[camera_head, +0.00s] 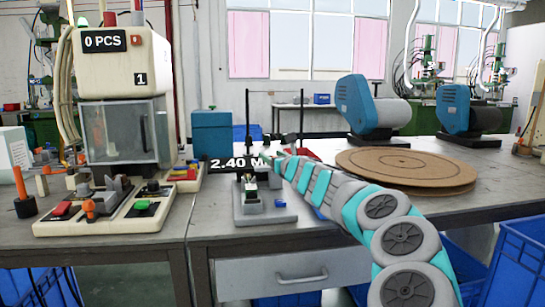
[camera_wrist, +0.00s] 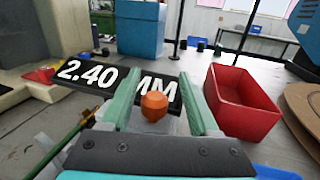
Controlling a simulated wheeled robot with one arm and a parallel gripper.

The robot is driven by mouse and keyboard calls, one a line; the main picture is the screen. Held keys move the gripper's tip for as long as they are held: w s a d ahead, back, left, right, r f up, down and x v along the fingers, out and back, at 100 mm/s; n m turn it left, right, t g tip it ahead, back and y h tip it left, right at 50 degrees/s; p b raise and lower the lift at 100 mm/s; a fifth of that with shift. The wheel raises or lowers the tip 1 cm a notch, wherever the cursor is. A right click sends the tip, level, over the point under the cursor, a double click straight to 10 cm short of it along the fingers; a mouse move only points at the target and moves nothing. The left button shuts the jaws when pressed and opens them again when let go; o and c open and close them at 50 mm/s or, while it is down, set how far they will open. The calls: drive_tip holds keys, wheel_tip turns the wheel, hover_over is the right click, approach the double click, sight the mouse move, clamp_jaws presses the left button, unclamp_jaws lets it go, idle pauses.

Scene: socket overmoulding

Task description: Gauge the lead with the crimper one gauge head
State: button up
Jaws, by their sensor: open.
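The gauge head stands on the bench right of crimper one (camera_head: 125,85), with its grey base (camera_head: 265,212) in front and a black readout (camera_head: 232,164) showing 2.40 MM. The readout also shows in the wrist view (camera_wrist: 88,76), partly hidden by my fingers. My gripper (camera_wrist: 160,78) is open, its two pale green fingers apart. A small orange knob-like piece (camera_wrist: 154,106) shows between them; I cannot tell whether they touch it. In the head view my gripper (camera_head: 280,163) is at the gauge head. I cannot make out the lead for certain.
A red bin (camera_wrist: 241,102) stands close right of my fingers. A blue box (camera_head: 212,133) is behind the readout. Crimper one's control base (camera_head: 110,215) is to the left. Brown discs (camera_head: 405,167) and blue-grey machines (camera_head: 372,107) fill the right bench.

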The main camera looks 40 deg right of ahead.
drive_tip(key=shift+v, duration=3.85)
drive_tip(key=shift+s, duration=0.1)
